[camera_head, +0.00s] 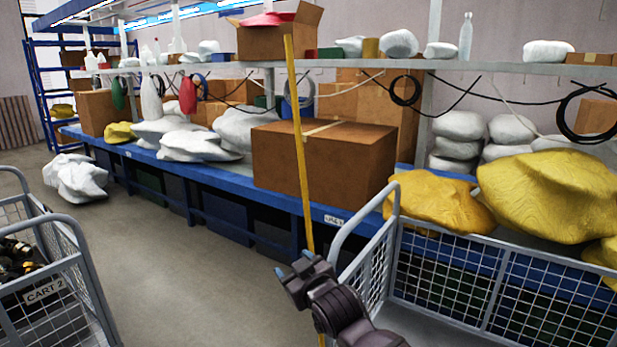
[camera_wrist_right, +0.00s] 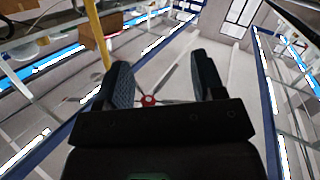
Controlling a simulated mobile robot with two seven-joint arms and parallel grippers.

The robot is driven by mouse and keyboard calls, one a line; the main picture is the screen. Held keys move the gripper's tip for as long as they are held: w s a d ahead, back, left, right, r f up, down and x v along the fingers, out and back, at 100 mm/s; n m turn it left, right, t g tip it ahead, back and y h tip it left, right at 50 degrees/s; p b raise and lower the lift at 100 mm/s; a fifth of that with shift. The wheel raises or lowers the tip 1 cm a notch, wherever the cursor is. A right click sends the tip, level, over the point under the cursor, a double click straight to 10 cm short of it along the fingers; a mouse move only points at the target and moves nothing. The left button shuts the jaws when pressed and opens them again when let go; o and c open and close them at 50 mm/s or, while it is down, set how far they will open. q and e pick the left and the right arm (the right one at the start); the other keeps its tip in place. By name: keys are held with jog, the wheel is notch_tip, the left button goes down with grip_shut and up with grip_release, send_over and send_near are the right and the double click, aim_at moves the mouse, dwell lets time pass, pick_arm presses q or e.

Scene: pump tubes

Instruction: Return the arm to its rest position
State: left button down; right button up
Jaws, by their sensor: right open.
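My right gripper (camera_head: 298,272) is in the lower middle of the head view, raised beside the wire cart on the right. Its two blue fingers are apart, with nothing between them. In the right wrist view the open fingers (camera_wrist_right: 163,75) point toward the ceiling and the gap between them is empty. My left gripper is not in view.
A yellow pole (camera_head: 298,135) stands close by my right gripper. A wire cart (camera_head: 392,245) is at right, and Cart 2 (camera_head: 75,270), holding dark parts, is at left. A blue bench (camera_head: 180,180) carries a large box (camera_head: 320,170) and sacks. Floor (camera_head: 190,270) between is clear.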

jog(key=s+d+f+m+t+h, duration=0.1)
jog(key=s+d+f+m+h, duration=0.15)
jog(key=s+d+f, duration=0.5)
jog(key=s+d+f+m+h, duration=0.2)
jog(key=s+d+f+m, duration=0.25)
jog(key=s+d, duration=0.6)
jog(key=s+d+f+g+h, duration=0.1)
jog(key=s+d+f, duration=0.3)
jog(key=s, duration=0.3)
jog(key=s+d+f+g+h, duration=0.1)
jog(key=s+d+f+g, duration=0.1)
jog(key=s+d+f, duration=0.2)
jog(key=s+d+f+m+g+h, duration=0.1)
jog(key=s+d+f, duration=0.3)
jog(key=s, duration=0.5)
jog(key=shift+s+f+p, duration=0.4)
jog(key=shift+f, duration=0.5)
